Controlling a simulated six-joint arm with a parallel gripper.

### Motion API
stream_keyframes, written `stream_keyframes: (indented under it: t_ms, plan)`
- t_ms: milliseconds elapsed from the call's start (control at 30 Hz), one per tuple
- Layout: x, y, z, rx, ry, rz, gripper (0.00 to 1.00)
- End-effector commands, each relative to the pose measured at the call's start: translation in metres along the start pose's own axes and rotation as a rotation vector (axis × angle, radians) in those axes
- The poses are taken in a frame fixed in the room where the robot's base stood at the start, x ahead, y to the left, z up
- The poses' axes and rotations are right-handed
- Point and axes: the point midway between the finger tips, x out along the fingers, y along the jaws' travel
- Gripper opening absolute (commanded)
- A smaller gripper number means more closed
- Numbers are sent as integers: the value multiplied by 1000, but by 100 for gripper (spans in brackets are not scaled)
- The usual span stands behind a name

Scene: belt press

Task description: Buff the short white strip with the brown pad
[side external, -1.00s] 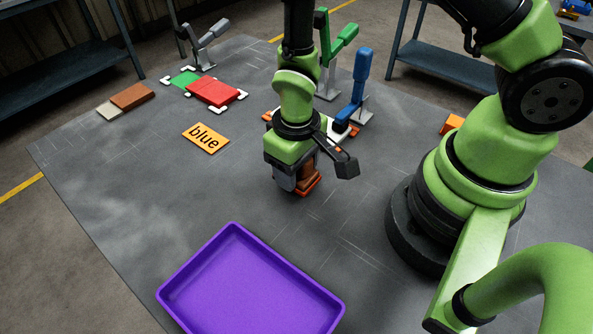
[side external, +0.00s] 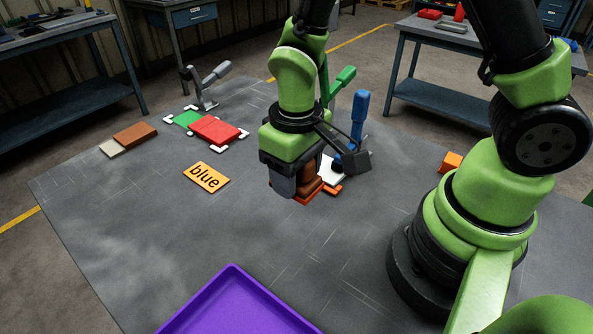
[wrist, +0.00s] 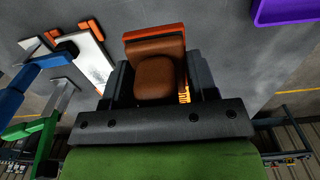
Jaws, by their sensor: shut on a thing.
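My gripper (side external: 297,188) is shut on the brown pad (side external: 314,182), a rounded brown grip on a block with an orange-red underside. In the wrist view the brown pad (wrist: 155,78) sits between the fingers (wrist: 158,85). The white strip (side external: 328,170) is partly hidden behind my gripper in the side view. In the wrist view the white strip (wrist: 92,55) lies left of the pad, apart from it in the picture, between orange corner pieces, with dark speckles on its face. The gap under the pad is hard to judge.
Blue (side external: 358,115) and green (side external: 343,80) levers stand close behind the strip. A red block (side external: 214,129) lies beside a green piece (side external: 187,119). An orange block (side external: 451,162) is near my base.

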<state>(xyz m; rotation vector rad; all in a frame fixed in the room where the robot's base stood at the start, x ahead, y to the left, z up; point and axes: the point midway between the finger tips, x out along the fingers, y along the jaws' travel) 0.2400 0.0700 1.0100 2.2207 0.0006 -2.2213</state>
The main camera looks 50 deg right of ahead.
Motion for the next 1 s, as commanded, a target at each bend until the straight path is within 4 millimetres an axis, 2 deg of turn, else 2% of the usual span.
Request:
stream_keyframes:
  t_ms: [167, 267, 367, 500, 700, 833, 1000]
  plan:
    - [0, 2, -8, 48, 2, 0, 34]
    - [1, 8, -26, 167, 3, 0, 34]
    - [1, 21, -54, 362, 3, 1, 34]
    - [-1, 51, -95, 700, 2, 4, 34]
    - [-6, 102, -138, 1165, 1, 5, 34]
    - [-10, 129, -154, 1390, 2, 3, 34]
    - [-13, 147, -161, 1541, 1, 2, 34]
